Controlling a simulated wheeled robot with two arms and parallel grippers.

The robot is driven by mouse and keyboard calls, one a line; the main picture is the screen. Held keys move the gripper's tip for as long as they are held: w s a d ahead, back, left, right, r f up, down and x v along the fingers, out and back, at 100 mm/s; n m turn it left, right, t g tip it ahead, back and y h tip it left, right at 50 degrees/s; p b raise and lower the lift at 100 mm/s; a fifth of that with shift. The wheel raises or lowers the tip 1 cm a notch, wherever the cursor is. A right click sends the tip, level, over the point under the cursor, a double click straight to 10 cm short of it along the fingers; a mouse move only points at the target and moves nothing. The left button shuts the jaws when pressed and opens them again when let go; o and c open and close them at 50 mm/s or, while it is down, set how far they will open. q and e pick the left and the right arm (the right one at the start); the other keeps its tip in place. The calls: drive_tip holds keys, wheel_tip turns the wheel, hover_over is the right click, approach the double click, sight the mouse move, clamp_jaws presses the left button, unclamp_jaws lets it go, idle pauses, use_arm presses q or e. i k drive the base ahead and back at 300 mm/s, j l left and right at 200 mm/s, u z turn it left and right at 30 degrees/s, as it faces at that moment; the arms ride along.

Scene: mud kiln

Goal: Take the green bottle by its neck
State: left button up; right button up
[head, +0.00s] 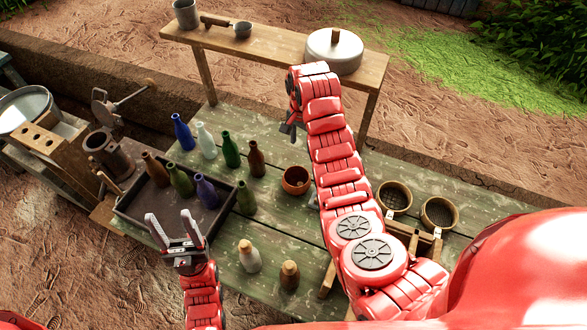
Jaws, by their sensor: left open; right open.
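A dark green bottle (231,149) stands upright on the green plank table, between a pale bottle (206,141) and a brown bottle (256,159). Two olive-green bottles also show, one (180,180) at the dark tray and one (245,198) by its right edge. My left gripper (169,216) is open and empty, at the near edge of the tray, well short of the dark green bottle. My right gripper (288,128) is open above the far part of the table, right of the dark green bottle; its fingers are small and partly hidden by the arm.
A blue bottle (182,132) stands left of the pale one. The dark tray (128,212) has brown and purple bottles at it. A raised bench (270,45) with a lidded pot (334,52) is behind.

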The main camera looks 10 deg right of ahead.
sight(247, 203)
drive_tip(key=k+j, duration=0.15)
drive_tip(key=k, duration=0.35)
drive_tip(key=k+j, duration=0.15)
drive_tip(key=k, duration=0.35)
